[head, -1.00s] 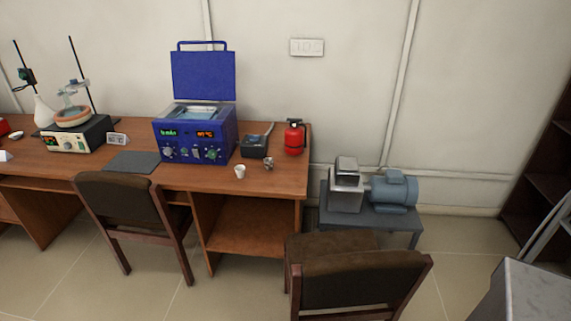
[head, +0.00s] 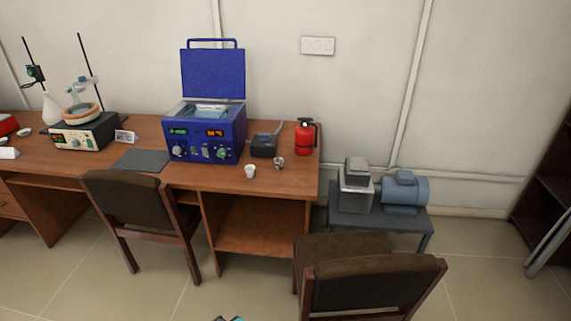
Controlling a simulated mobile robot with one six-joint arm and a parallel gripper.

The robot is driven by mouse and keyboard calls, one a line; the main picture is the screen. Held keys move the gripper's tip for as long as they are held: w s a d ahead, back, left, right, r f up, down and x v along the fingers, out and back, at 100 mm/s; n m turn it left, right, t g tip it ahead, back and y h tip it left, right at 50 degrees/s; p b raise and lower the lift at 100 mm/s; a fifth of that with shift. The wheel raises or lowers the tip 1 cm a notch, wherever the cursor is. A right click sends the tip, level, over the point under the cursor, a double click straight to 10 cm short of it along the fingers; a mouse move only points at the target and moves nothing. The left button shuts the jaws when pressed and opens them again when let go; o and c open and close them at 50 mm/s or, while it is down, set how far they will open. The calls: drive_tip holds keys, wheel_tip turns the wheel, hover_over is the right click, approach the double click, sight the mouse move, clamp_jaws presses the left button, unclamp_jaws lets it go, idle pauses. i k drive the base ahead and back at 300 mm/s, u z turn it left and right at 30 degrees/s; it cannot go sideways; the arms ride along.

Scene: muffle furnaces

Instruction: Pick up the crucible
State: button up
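A small white cup (head: 250,171), which looks like the crucible, stands upright near the front edge of the wooden desk (head: 205,183), in front of the blue furnace-like device. A small greyish metallic object (head: 279,163) stands just to its right, apart from it. No gripper can be made out in the head view. A tiny dark and teal piece shows at the bottom edge, too little to tell what it is.
The blue device (head: 205,150) has its lid raised. A black box (head: 264,145) and a red extinguisher (head: 305,138) stand behind the cup. Chairs (head: 137,210) (head: 375,285) stand before the desk. A motor pump (head: 404,192) sits on a low table at right.

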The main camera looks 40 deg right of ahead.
sight(279, 164)
drive_tip(key=u, duration=0.05)
drive_tip(key=i, duration=1)
